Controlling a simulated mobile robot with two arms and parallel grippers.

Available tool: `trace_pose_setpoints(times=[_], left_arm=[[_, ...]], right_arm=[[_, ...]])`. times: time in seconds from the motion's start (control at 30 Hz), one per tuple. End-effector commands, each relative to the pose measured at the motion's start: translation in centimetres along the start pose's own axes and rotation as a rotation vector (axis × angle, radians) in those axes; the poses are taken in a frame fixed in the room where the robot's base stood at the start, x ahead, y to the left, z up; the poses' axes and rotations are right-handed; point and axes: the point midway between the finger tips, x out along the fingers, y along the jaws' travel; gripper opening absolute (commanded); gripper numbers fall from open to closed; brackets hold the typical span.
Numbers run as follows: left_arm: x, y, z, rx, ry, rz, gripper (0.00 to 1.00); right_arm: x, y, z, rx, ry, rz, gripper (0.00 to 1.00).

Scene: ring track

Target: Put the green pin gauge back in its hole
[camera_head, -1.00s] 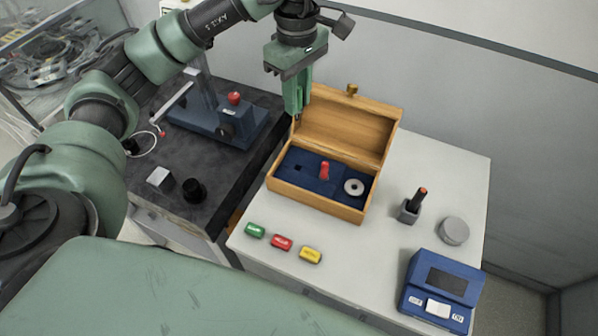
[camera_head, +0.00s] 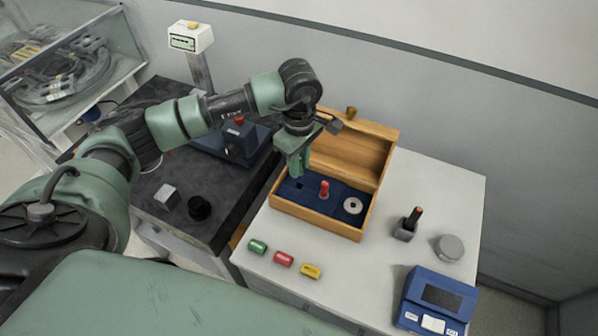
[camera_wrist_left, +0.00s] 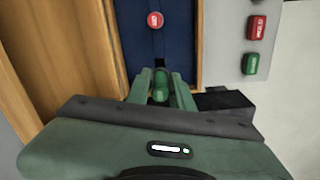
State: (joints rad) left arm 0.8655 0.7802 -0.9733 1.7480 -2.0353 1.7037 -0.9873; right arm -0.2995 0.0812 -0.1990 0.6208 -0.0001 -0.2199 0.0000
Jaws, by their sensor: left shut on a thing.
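My left gripper (camera_head: 299,172) points down over the left part of the open wooden case (camera_head: 318,227). In the left wrist view its fingers (camera_wrist_left: 160,90) are shut on the green pin gauge (camera_wrist_left: 161,86), seen from above. In the head view the gripper hides the pin. The case's blue insert (camera_head: 335,207) has a dark square hole (camera_head: 299,185) just below the fingertips. In the wrist view a dark opening shows right beside the pin. Whether the pin touches the insert I cannot tell. My right gripper is not in view.
A red pin gauge (camera_head: 324,190) stands in the insert, with a white ring (camera_head: 352,205) to its right. The raised lid (camera_head: 355,150) is behind. Green (camera_head: 258,247), red (camera_head: 284,258) and yellow (camera_head: 311,271) tags lie in front. A blue device (camera_head: 437,300) stands at right.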

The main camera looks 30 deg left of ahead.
Motion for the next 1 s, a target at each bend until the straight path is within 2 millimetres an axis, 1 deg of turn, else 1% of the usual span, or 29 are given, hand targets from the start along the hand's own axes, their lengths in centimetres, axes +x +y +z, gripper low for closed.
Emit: trace_pose_setpoints(times=[0.03,0.1,0.27,0.5,0.73,0.97,1.0], left_arm=[[0.6,0.0,0.0,-0.001,-0.001,-0.002,0.0],[1.3,0.0,0.1,-0.001,-0.001,-0.001,0.0],[2.4,0.0,0.0,0.0,0.0,-0.002,0.0],[5.5,0.0,0.0,0.0,0.0,0.0,0.0],[5.6,0.1,0.0,0.0,0.0,0.002,0.0],[6.3,0.0,0.0,0.0,0.0,0.001,0.0],[6.1,0.0,0.0,0.0,0.0,0.001,0.33]], right_arm=[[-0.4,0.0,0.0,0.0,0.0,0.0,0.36],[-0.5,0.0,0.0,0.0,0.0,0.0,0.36],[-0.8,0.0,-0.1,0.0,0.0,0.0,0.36],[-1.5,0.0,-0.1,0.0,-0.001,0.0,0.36],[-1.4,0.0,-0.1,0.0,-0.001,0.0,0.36],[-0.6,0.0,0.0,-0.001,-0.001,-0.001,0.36],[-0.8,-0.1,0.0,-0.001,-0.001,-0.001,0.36]])
